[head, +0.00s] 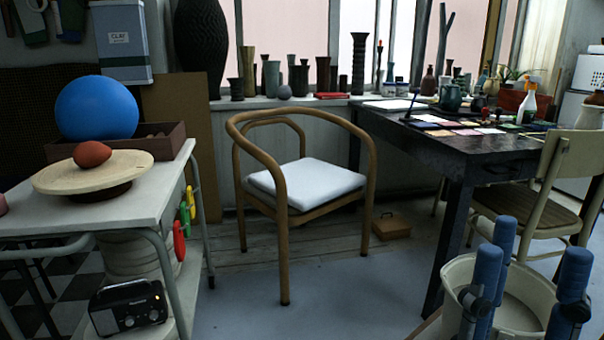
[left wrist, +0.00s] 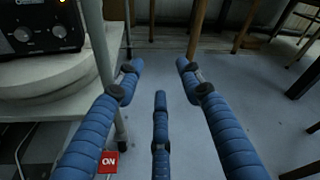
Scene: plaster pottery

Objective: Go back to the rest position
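My right gripper (head: 530,242) is at the bottom right of the head view. Its blue fingers stand upright and apart, with nothing seen between them. They show in front of a cream bucket (head: 535,290); I cannot tell whether they touch it. My left gripper (left wrist: 158,76) shows in the left wrist view with its blue fingers spread and empty, over the grey floor (left wrist: 185,100). It is not in the head view.
A white cart (head: 165,185) at left carries a blue ball (head: 97,107) and a wooden disc (head: 70,180). A wooden armchair (head: 305,183) stands mid-view. A dark table (head: 470,160) is at right.

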